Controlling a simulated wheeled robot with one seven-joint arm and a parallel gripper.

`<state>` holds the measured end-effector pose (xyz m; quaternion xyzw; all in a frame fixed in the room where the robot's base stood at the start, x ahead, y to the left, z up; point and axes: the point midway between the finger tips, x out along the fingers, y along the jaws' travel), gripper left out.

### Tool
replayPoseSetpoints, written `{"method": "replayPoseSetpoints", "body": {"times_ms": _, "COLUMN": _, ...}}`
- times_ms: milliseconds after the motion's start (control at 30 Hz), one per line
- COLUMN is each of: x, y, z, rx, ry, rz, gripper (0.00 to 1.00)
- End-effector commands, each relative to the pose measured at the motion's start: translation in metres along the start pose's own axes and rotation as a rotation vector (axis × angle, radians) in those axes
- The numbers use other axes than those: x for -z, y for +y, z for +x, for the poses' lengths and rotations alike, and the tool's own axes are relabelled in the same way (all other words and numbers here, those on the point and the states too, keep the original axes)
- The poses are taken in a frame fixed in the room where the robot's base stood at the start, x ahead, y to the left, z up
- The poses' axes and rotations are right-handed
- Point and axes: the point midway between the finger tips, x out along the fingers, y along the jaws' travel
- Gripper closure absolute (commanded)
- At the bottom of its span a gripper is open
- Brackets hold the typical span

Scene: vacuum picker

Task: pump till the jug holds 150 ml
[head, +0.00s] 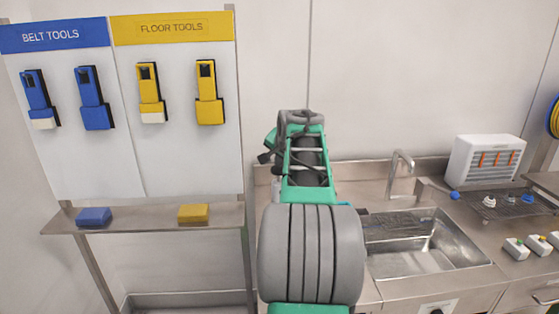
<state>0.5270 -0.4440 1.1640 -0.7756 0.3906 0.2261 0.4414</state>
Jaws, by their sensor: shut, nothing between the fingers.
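I cannot make out a jug or a pump in the head view. My own green and grey arm stands across the middle of the view and covers part of the counter and wall behind it. A pale sliver of something (277,187) shows at the arm's left edge, too hidden to identify. The fingers of my gripper cannot be seen. No liquid level can be read.
A steel sink (425,262) with a tap (402,160) is right of my arm. A white unit (484,160) and a dark rack (503,206) stand farther right. At left, a tool board (130,165) hangs above a shelf (140,222) holding blue (94,216) and yellow (193,213) blocks.

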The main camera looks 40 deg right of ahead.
Motion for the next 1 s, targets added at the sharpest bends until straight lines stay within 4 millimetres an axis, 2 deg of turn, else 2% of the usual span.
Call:
{"method": "replayPoseSetpoints", "body": {"times_ms": 533, "x": -0.0061, "y": 0.0059, "z": 0.0074, "rx": -0.005, "ry": -0.006, "rz": 0.001, "gripper": 1.0}}
{"method": "replayPoseSetpoints", "body": {"times_ms": 1000, "x": 0.0001, "y": -0.0003, "z": -0.001, "rx": -0.004, "ry": -0.006, "rz": 0.001, "gripper": 1.0}}
